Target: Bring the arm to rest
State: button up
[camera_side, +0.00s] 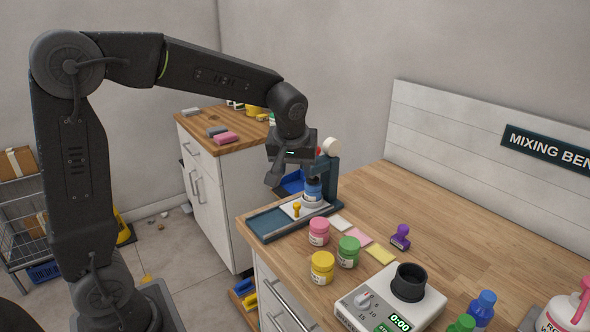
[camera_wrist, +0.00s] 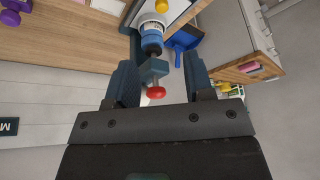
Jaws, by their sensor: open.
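My gripper (camera_side: 275,178) hangs at the end of the arm, above and beside the left end of the mixing bench. In the wrist view its two fingers (camera_wrist: 161,75) are apart, with nothing held between them. A red knob (camera_wrist: 156,92) on the stand shows between the fingers.
Pink (camera_side: 319,233), green (camera_side: 348,252) and yellow (camera_side: 322,268) jars stand near the bench's front edge. A second counter (camera_side: 212,185) stands behind. The bench's back middle is clear.

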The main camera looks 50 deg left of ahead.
jog(key=s+d+r+m+t+h, duration=0.1)
jog(key=s+d+m, duration=0.3)
jog(key=s, duration=0.6)
jog(key=s+d+r+m+t+h, duration=0.1)
jog(key=s+d+m, duration=0.4)
jog(key=s, duration=0.5)
jog(key=shift+s+h, duration=0.2)
jog(key=shift+h, duration=0.4)
